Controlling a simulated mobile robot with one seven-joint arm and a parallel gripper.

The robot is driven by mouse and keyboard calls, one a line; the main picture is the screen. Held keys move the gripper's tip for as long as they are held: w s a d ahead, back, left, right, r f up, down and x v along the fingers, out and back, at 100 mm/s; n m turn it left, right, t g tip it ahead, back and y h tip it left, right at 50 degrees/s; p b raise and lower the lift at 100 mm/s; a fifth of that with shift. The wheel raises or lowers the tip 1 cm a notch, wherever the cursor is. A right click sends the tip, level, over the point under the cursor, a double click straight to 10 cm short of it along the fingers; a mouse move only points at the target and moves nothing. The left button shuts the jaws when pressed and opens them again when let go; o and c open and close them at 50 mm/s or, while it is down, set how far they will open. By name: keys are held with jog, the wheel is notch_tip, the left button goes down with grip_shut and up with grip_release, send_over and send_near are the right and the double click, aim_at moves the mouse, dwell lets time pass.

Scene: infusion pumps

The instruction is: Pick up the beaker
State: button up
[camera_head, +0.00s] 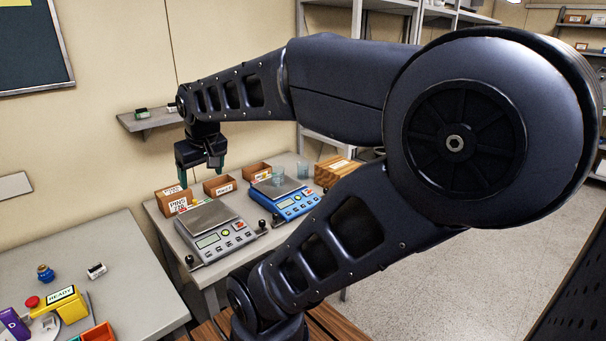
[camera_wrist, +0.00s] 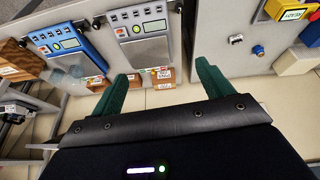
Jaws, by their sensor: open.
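A clear bluish beaker (camera_head: 278,175) shows at the back of the blue scale (camera_head: 290,200) in the head view. A second, similar beaker (camera_head: 303,170) stands just to its right. The wrist view shows bluish see-through shapes, likely the beakers (camera_wrist: 57,76), small and at the left; their outlines are hard to tell. My gripper (camera_head: 200,172) hangs above the back left of the table, left of both beakers and apart from them. Its two green fingers (camera_wrist: 163,74) are spread with nothing between them.
A grey scale (camera_head: 216,232) stands left of the blue scale. A nearer table (camera_head: 110,258) holds a yellow box and small items.

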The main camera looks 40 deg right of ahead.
jog(key=w+d+f+n+g+h, duration=0.3)
jog(key=w+d+n, duration=0.7)
jog(key=w+d, duration=1.65)
jog(key=n+h, duration=0.2)
jog(key=n, duration=0.8)
send_near(304, 169)
jog(key=w+d+f, duration=0.1)
jog(key=w, duration=0.2)
jog(key=shift+s+d+x, duration=0.1)
jog(key=shift+d+x, duration=0.05)
jog(key=shift+x, duration=1.8)
jog(key=shift+s+d+x, duration=0.1)
jog(key=shift+x, duration=1.8)
jog(key=shift+s+d+x, duration=0.1)
jog(key=shift+d+x, duration=0.05)
jog(key=shift+x, duration=1.8)
jog(key=shift+r, duration=0.2)
jog(key=shift+c, duration=0.5)
jog(key=c, duration=1)
